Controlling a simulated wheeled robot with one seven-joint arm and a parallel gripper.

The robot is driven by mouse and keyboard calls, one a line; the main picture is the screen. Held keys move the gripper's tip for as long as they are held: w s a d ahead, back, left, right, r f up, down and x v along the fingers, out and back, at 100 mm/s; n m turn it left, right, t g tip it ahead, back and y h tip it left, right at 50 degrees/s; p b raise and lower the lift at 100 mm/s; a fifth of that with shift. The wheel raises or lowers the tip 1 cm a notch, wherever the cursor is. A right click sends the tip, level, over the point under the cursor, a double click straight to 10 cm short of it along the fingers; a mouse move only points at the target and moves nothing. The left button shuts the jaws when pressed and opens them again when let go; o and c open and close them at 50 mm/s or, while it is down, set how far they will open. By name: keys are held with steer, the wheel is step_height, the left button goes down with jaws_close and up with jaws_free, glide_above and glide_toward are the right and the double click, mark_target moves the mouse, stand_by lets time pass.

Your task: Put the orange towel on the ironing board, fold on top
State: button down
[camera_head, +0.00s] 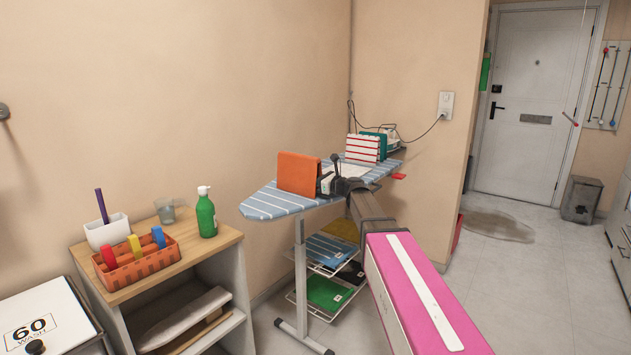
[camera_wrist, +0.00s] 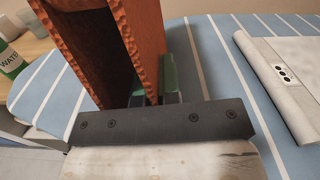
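The orange towel (camera_head: 298,174) stands upright on the left part of the striped ironing board (camera_head: 268,204). In the wrist view the towel (camera_wrist: 145,40) shows as two upright layers with a dark gap between them. My gripper (camera_head: 324,184) is at the towel's right side, low over the board. In the wrist view its greenish fingers (camera_wrist: 153,96) lie on either side of the right-hand layer, close against it. The fingertips are partly hidden by the towel. I cannot tell whether the towel's lower edge bears on the board, which also shows in the wrist view (camera_wrist: 230,75).
A white folded item with a dark three-dot mark (camera_wrist: 285,75) lies on the board to the right. A red-and-white striped stack (camera_head: 362,149) stands farther back. Folded cloths (camera_head: 328,249) lie on racks below. A wooden shelf unit (camera_head: 215,240) with an orange basket (camera_head: 140,268) stands left.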

steer(key=c, duration=1.3)
jaws_free()
steer(key=shift+f, duration=0.1)
steer(key=shift+c, duration=0.2)
steer(key=v, duration=1.2)
steer(key=s+f+n+g+h, duration=0.3)
steer(key=s+f+n, duration=0.3)
steer(key=f, duration=0.4)
steer(key=s+f+n+g+h, duration=0.3)
steer(key=s+f+n, duration=0.25)
steer(key=f, duration=0.45)
steer(key=s+d+f+n+g+h, duration=0.2)
steer(key=s+d+f+n+h, duration=0.2)
steer(key=s+f+n, duration=0.2)
steer(key=s+d+f+n+g+h, duration=0.3)
steer(key=s+f+n, duration=0.3)
steer(key=s+f, duration=0.2)
steer(key=shift+s+d+f+n+h, duration=0.35)
steer(key=shift+s+h, duration=0.25)
steer(key=shift+s, duration=0.4)
